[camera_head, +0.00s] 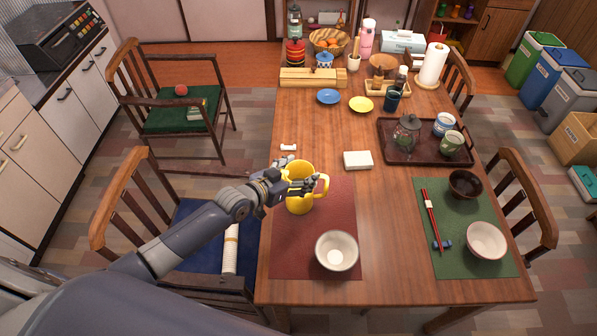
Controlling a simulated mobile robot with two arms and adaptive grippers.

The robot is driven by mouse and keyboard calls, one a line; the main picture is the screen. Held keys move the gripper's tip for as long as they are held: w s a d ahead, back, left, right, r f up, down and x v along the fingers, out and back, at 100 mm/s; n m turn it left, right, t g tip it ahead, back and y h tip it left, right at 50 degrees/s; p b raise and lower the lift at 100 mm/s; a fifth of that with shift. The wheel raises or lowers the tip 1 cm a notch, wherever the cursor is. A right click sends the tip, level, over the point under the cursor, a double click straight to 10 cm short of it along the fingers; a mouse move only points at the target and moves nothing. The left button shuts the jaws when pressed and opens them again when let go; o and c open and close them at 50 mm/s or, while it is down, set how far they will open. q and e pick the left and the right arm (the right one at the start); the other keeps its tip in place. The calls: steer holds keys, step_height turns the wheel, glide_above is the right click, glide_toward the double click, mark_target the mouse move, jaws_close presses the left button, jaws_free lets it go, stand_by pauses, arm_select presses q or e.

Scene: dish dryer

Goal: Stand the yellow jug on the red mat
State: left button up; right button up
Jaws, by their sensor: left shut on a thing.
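The yellow jug (299,203) is upright at the far left part of the red mat (335,212). Its handle is on the right side. My left gripper (313,184) reaches across the jug from the left and is shut on it; the fingers hide part of the rim and handle. I cannot tell whether the jug's base touches the mat or is slightly above it. My right gripper is not in view.
A white bowl (337,251) stands at the near part of the red mat. A white box (358,160) and a small white item (288,147) lie beyond the mat. A dark tray (398,153) and a green mat (460,256) are to the right.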

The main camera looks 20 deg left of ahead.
arm_select(q)
steer(key=shift+r, duration=0.1)
steer(key=o, duration=1.9)
steer(key=shift+f, duration=0.2)
steer(key=shift+c, duration=0.2)
steer(key=shift+o, duration=0.9)
